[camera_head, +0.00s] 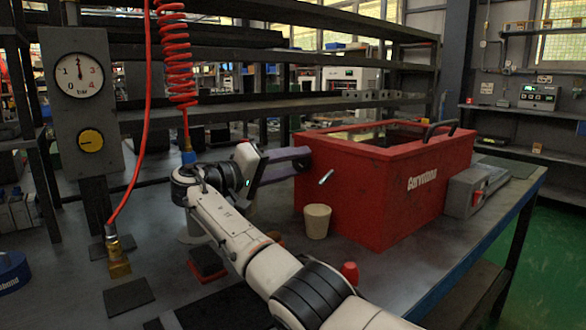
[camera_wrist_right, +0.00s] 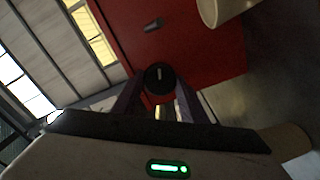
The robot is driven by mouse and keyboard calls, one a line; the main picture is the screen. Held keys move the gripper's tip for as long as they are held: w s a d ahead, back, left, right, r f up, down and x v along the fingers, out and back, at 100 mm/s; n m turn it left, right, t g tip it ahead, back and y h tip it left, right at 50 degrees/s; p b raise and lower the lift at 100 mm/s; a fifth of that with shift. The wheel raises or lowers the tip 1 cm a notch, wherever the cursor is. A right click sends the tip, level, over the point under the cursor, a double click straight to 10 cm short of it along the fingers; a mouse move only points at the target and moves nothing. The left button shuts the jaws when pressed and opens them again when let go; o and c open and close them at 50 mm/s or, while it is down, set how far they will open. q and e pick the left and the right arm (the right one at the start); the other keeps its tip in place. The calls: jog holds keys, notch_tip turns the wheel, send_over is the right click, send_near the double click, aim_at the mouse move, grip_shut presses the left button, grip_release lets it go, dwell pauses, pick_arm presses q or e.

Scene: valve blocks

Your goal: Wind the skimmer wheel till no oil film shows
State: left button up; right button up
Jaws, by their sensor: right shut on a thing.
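The red tank (camera_head: 385,190) stands on the bench with its top open. Its inside shows only as a dark and yellowish strip (camera_head: 362,136), and I cannot tell whether that is oil film. My right gripper (camera_head: 303,161) reaches the tank's left end wall. In the right wrist view its fingers (camera_wrist_right: 159,92) are shut on a dark round part, which I take for the skimmer wheel (camera_wrist_right: 159,76), in front of the red wall. The fingers hide most of the wheel in the head view. My left gripper is not in view.
A small silver lever (camera_head: 326,177) sticks out of the tank wall close to the gripper. A beige cup (camera_head: 317,221) stands below it. A grey switch box (camera_head: 474,191) is at the tank's right. A red coiled hose (camera_head: 176,60) hangs above my arm, near a gauge panel (camera_head: 79,76).

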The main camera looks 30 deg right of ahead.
jog(key=m+b, duration=0.1)
jog(key=m, duration=0.4)
jog(key=shift+f+m, duration=0.15)
jog(key=shift+m, duration=0.15)
jog(key=m+b, duration=0.1)
jog(key=m, duration=0.5)
jog(key=shift+b, duration=0.35)
jog(key=shift+a, duration=0.1)
jog(key=o, duration=1)
jog(key=shift+s+a+p, duration=0.15)
jog(key=shift+a+p, duration=0.2)
jog(key=shift+a, duration=1.35)
jog(key=shift+s+a+p, duration=0.2)
jog(key=shift+a+p, duration=0.2)
jog(key=shift+a, duration=1.35)
jog(key=shift+s+a+p, duration=0.15)
jog(key=shift+a+p, duration=0.2)
jog(key=shift+a, duration=1.35)
